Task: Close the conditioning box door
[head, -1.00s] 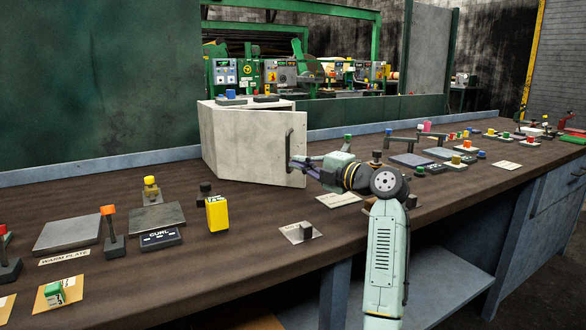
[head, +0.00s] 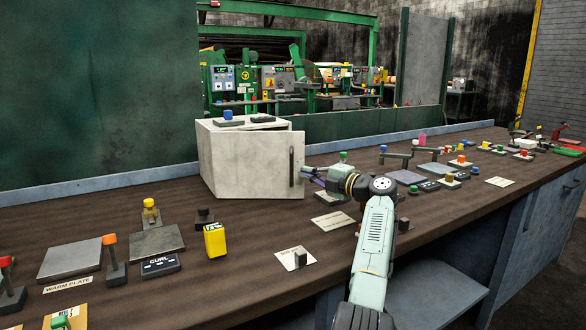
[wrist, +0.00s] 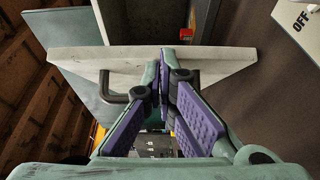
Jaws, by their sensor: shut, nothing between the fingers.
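The white conditioning box (head: 205,152) stands at the back of the bench in the head view. Its door (head: 262,168) stands slightly ajar, with its right edge out past the box and a narrow dark gap at the top. A dark bar handle (head: 291,166) is upright near that edge. My gripper (head: 308,174) is at the right of the door, by the handle, shut and empty. In the wrist view the pale door panel (wrist: 80,62) crosses the picture, and the purple-padded fingers (wrist: 164,62) overlap it between the handle's ends (wrist: 112,97). Contact is unclear.
A blue-knobbed item (head: 228,116) sits on top of the box. A yellow block (head: 215,240) and a dark CURL plate (head: 160,264) stand at front left. Several knobs and levers line the bench at right. Bare bench lies before the door.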

